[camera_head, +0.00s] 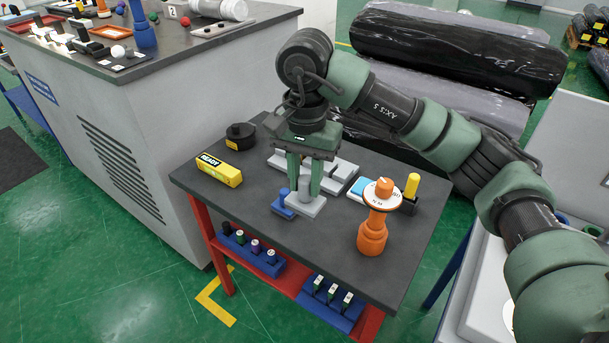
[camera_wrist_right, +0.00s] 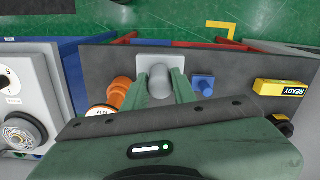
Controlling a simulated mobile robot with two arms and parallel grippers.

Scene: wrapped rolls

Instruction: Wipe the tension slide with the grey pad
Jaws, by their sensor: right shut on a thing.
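The grey pad (camera_head: 307,207) has a flat base and a rounded grey grip (camera_wrist_right: 160,82). My right gripper (camera_head: 303,188) points down at the dark table, its green fingers shut on this grip; it also shows in the wrist view (camera_wrist_right: 163,90). The pad is at or just above the table top; I cannot tell if it touches. A light grey slotted fixture (camera_head: 343,172), perhaps the tension slide, lies behind the fingers, partly hidden by the gripper. A small blue piece with a knob (camera_head: 284,206) sits beside the pad. My left gripper is out of view.
An orange post with a white dial (camera_head: 372,235) stands to the right. A yellow READY block (camera_head: 219,170) and a black round part (camera_head: 240,136) lie left. A yellow-topped piece (camera_head: 411,186) stands back right. The table's front middle (camera_head: 300,245) is clear.

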